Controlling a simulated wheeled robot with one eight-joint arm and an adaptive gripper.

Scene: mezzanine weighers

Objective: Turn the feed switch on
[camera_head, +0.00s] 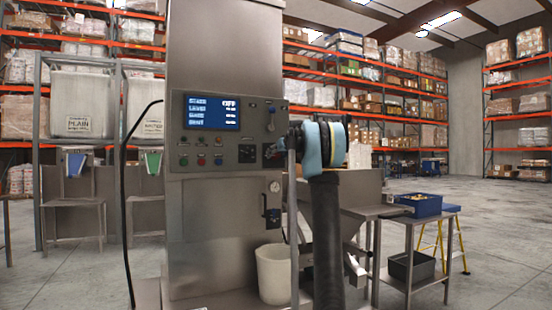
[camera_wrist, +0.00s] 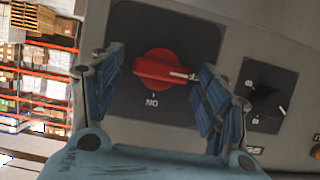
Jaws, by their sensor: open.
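The feed switch is a red rotary knob (camera_wrist: 160,70) on a dark square plate (camera_wrist: 150,108) in the wrist view. Its white pointer faces right, away from the "ON" mark below the knob. My gripper (camera_wrist: 160,76) is open, with one blue-padded finger on each side of the knob. The right finger is close to the pointer's end; I cannot tell whether it touches. In the head view my gripper (camera_head: 276,151) is at the right edge of the steel machine's panel (camera_head: 215,143) and hides the red knob.
A blue display (camera_head: 212,111) reads "OFF" in its top line. A smaller black rotary switch (camera_wrist: 266,102) sits right of the red knob. A white bucket (camera_head: 273,274) stands low by the machine. A steel table (camera_head: 420,218) with a blue bin (camera_head: 420,204) stands at right.

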